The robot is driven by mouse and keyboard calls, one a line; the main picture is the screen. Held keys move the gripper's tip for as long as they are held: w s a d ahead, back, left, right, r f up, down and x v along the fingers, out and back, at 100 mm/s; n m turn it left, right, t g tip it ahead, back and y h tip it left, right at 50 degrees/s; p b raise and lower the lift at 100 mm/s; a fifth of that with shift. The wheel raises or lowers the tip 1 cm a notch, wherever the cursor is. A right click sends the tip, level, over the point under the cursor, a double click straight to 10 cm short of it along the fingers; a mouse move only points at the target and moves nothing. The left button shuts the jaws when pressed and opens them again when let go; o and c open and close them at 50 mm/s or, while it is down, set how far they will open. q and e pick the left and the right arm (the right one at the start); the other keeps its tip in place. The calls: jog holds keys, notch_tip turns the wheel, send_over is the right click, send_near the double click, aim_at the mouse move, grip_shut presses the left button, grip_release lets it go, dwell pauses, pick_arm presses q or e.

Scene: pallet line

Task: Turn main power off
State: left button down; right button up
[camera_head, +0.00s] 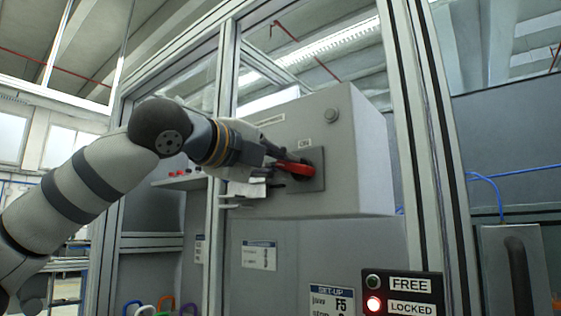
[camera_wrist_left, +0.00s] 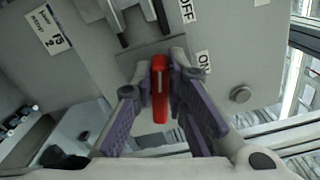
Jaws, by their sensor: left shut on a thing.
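The main power switch has a red handle (camera_head: 294,168) on a dark square plate (camera_head: 312,181), set on the front of a grey cabinet box (camera_head: 350,140). An ON label (camera_head: 304,143) sits above the plate. My left gripper (camera_head: 280,167) reaches in from the left and is shut on the red handle. In the left wrist view the red handle (camera_wrist_left: 160,90) lies between the two fingers (camera_wrist_left: 160,88). The wrist view also shows the ON label (camera_wrist_left: 204,62) and an OFF label (camera_wrist_left: 186,10). My right gripper is in neither view.
A lit red lamp (camera_head: 374,304) marks LOCKED, below a dark lamp (camera_head: 373,282) marked FREE. Metal frame posts (camera_head: 416,150) stand right of the box. A round grey knob (camera_head: 331,115) is at the box's upper right. Coloured loops hang at the lower left.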

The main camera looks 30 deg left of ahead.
pick_arm(q)
jog(key=shift+f+n, duration=0.15)
jog(key=shift+n, duration=0.65)
jog(key=shift+f+n, duration=0.15)
jog(key=shift+n, duration=0.95)
jog(key=c, duration=1.6)
grip_release()
jog(key=s+a, duration=0.1)
jog(key=s, duration=1.1)
